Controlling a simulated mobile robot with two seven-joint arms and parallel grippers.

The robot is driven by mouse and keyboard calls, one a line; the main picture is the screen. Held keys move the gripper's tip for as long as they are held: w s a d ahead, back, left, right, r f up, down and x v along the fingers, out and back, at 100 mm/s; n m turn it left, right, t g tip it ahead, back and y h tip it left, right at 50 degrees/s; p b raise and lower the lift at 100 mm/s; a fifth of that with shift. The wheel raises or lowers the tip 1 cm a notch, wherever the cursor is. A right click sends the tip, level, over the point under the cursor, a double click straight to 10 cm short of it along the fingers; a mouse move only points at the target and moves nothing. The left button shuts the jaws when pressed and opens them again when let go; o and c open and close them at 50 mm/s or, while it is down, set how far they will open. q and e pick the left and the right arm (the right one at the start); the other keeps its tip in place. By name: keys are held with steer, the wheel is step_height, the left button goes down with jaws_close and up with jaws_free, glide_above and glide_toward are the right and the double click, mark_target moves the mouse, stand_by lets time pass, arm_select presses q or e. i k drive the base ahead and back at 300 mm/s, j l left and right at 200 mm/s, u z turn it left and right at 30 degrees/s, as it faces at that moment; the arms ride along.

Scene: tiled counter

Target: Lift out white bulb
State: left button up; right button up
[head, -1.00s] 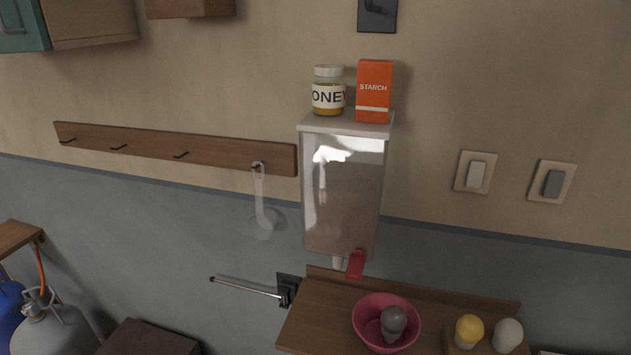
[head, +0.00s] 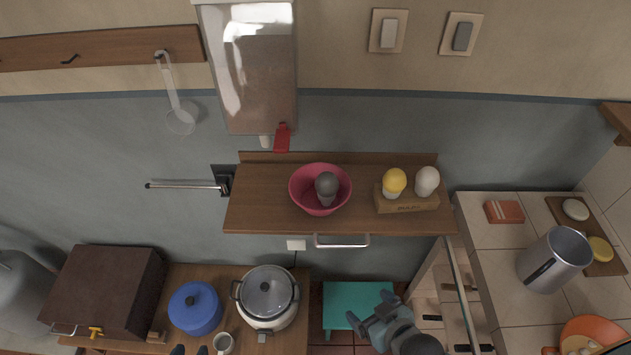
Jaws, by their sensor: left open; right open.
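The white bulb (head: 427,179) stands upright in the right part of a small wooden block (head: 407,205) on the wall shelf. A yellow bulb (head: 395,181) stands beside it in the same block. A dark grey bulb (head: 326,185) is in the pink bowl (head: 301,199) on the shelf, left of the block. My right gripper (head: 368,310) is open and empty, well below the shelf and the white bulb. My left gripper (head: 190,350) shows only its dark fingertips at the bottom edge, apart and empty, far from the bulb.
The wooden shelf (head: 260,215) has a metal rail (head: 342,244) under its front edge. A dispenser with a red lever (head: 282,138) hangs above the bowl. A rice cooker (head: 266,292) and a blue pot (head: 195,308) stand lower left. A metal canister (head: 553,260) stands on the tiled counter (head: 500,275) at right.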

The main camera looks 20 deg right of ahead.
mark_target(427, 179)
steer(key=z, duration=1.25)
